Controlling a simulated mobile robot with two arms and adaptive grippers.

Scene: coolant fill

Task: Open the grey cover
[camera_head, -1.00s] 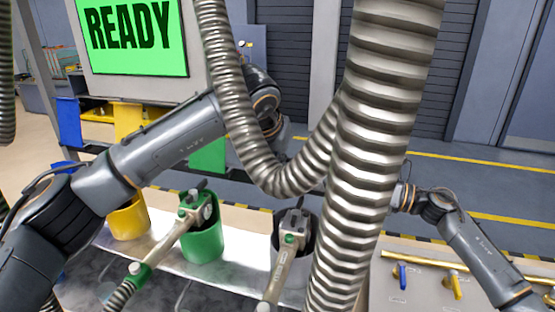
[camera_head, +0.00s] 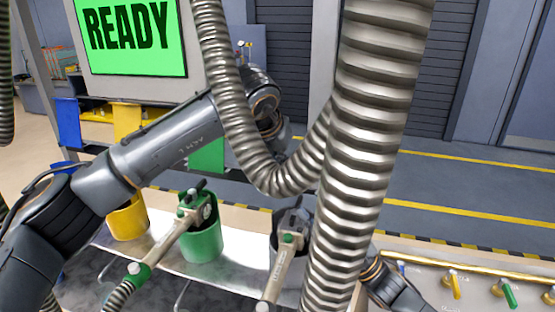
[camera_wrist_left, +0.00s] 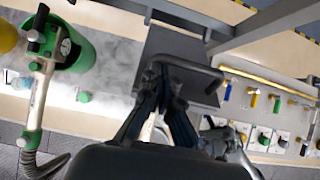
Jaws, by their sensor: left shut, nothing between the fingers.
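The grey cover (camera_wrist_left: 178,42) is a dark square panel in the left wrist view, with a dark bar-shaped handle (camera_wrist_left: 195,68) across it. I cannot tell how far it is tilted. My left gripper (camera_wrist_left: 163,72) has its fingertips together at the handle, overlapping it in the picture; contact is unclear. In the head view my left gripper and the grey cover are hidden behind the hoses and arm. The wrist of my right arm (camera_head: 375,272) shows low, right of the thick hose; its fingers are hidden.
A thick ribbed metal hose (camera_head: 370,120) and a thinner hose (camera_head: 225,80) hang in front. Green (camera_head: 203,240) and yellow (camera_head: 128,218) holders stand on the counter, with a nozzle (camera_head: 165,240) in the green one. Coloured valves (camera_head: 454,285) line the right. A screen reads READY (camera_head: 130,35).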

